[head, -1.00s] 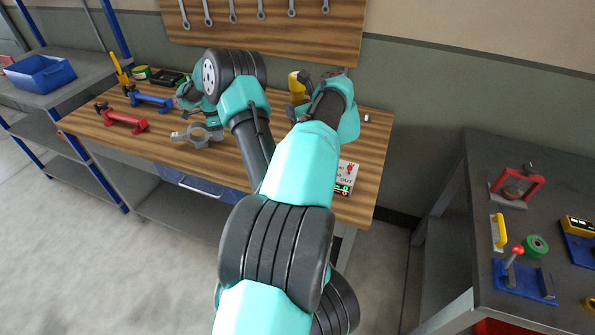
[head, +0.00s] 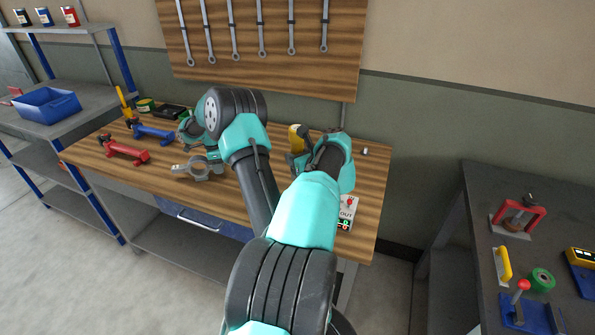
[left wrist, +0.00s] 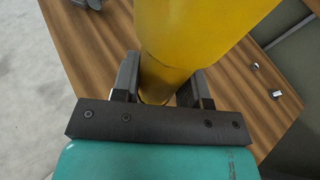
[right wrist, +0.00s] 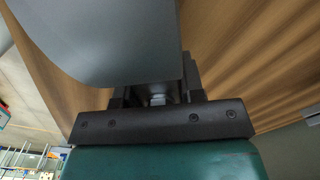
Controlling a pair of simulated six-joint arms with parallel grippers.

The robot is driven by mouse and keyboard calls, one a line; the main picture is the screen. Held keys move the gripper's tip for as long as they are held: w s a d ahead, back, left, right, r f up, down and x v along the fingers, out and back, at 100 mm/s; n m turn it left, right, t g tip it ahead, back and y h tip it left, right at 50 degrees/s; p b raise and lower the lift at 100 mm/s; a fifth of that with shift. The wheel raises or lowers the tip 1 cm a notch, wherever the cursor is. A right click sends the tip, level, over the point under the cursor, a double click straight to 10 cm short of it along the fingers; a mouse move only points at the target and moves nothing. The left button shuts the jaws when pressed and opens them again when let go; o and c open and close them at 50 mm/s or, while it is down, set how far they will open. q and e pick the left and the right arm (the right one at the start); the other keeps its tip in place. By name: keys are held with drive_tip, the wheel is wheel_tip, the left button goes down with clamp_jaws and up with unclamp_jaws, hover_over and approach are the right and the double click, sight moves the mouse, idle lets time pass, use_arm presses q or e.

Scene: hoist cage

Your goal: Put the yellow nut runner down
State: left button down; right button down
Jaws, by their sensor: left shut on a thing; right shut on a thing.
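The yellow nut runner (head: 296,139) shows in part beyond my left wrist, over the right part of the wooden workbench (head: 371,195). In the left wrist view my left gripper (left wrist: 168,88) is shut around the narrower neck of the nut runner (left wrist: 200,35). Whether its lower end touches the bench is hidden. My right gripper (right wrist: 157,97) is shut on a smooth grey part (right wrist: 100,40), probably the grey ring clamp (head: 200,168) low over the bench's left half. My arms cross in the head view and cover the bench's middle.
A red fixture (head: 124,150) and a blue fixture (head: 153,132) stand on the bench's left end. A dark side table (head: 480,215) with tools stands at right.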

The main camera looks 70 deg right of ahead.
use_arm(q)
drive_tip(key=shift+f, duration=2.45)
drive_tip(key=c, duration=0.6)
unclamp_jaws()
drive_tip(key=shift+f, duration=0.15)
drive_tip(key=shift+c, duration=0.2)
drive_tip(key=shift+s+a+r, duration=0.3)
drive_tip(key=shift+s+r, duration=0.05)
drive_tip(key=shift+s, duration=0.1)
drive_tip(key=v, duration=1)
drive_tip(key=shift+s+a, duration=0.25)
drive_tip(key=shift+s, duration=0.1)
drive_tip(key=shift+o, duration=0.2)
